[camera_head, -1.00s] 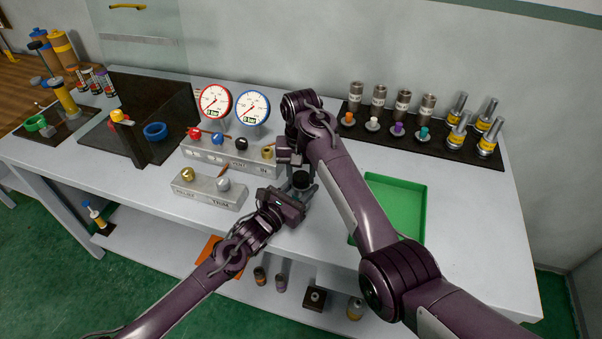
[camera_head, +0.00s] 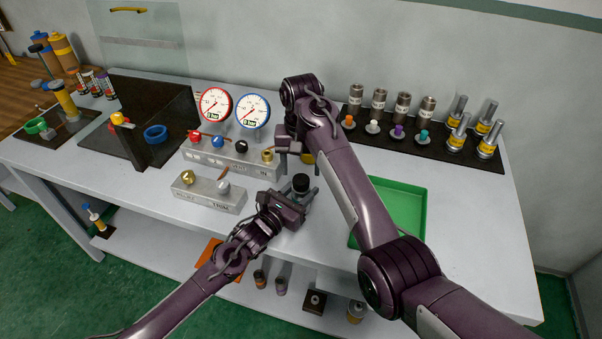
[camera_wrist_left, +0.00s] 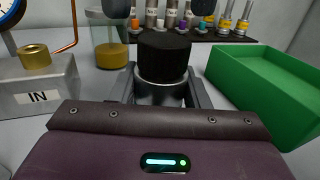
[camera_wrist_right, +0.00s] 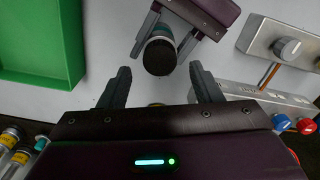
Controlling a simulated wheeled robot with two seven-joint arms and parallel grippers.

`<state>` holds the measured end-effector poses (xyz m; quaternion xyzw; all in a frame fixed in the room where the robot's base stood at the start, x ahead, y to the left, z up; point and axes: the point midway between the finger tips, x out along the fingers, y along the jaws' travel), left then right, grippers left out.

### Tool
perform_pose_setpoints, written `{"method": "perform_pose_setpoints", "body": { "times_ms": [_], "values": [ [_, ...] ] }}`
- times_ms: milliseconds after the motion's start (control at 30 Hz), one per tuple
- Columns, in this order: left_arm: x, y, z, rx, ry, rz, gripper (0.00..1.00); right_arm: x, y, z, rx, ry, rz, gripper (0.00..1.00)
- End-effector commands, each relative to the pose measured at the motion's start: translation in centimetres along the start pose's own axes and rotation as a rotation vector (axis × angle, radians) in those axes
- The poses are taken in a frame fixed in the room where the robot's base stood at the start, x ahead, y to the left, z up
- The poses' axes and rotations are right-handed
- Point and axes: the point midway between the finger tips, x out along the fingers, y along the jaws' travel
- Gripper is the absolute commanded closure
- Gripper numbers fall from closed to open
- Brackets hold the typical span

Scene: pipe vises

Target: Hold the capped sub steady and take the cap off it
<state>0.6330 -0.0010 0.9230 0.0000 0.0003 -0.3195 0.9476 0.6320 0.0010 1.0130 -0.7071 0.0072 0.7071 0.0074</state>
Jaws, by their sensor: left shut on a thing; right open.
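The capped sub (camera_head: 301,190) is upright above the front middle of the bench. In the left wrist view its silver body (camera_wrist_left: 160,93) carries a wide black cap (camera_wrist_left: 164,57). My left gripper (camera_head: 299,193) is shut around the silver body, one finger on each side, below the cap. My right gripper (camera_head: 291,157) is open and empty, behind and above the cap. In the right wrist view the black cap (camera_wrist_right: 159,57) shows beyond the gap between its open fingers (camera_wrist_right: 160,86). In the left wrist view its fingertips (camera_wrist_left: 161,8) are higher than the cap.
A jar with yellow contents (camera_wrist_left: 110,45) stands behind the sub. The grey valve block (camera_head: 232,154) and a smaller block (camera_head: 208,192) are left. A green tray (camera_head: 412,205) is right. A dark rack (camera_head: 455,150) with several fittings is at the back right.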

Motion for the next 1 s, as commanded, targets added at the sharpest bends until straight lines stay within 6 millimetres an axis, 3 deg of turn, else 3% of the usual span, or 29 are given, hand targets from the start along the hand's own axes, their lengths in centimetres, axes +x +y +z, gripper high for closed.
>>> {"method": "perform_pose_setpoints", "body": {
  "times_ms": [167, 400, 533, 667, 1000],
  "values": [
    [0.0, 0.0, 0.1, 0.000, -0.002, -0.001, 1.00, -1.3, 0.0, 0.0, 0.042, 0.000, 0.004, 0.45],
    [0.0, 0.0, 0.1, 0.000, -0.001, -0.001, 1.00, -3.7, 0.0, 0.0, 0.251, 0.000, 0.004, 0.45],
    [0.0, 0.0, 0.1, 0.000, -0.001, 0.000, 1.00, -4.0, 0.0, 0.0, 0.294, -0.001, 0.001, 0.45],
    [0.0, 0.0, 0.1, 0.000, -0.002, -0.001, 1.00, -3.1, 0.0, 0.1, 0.296, -0.004, 0.001, 0.45],
    [0.0, 0.0, 0.1, 0.000, -0.001, -0.001, 1.00, 2.0, 0.0, 0.1, 0.294, -0.005, 0.001, 0.45]
  ]
}}
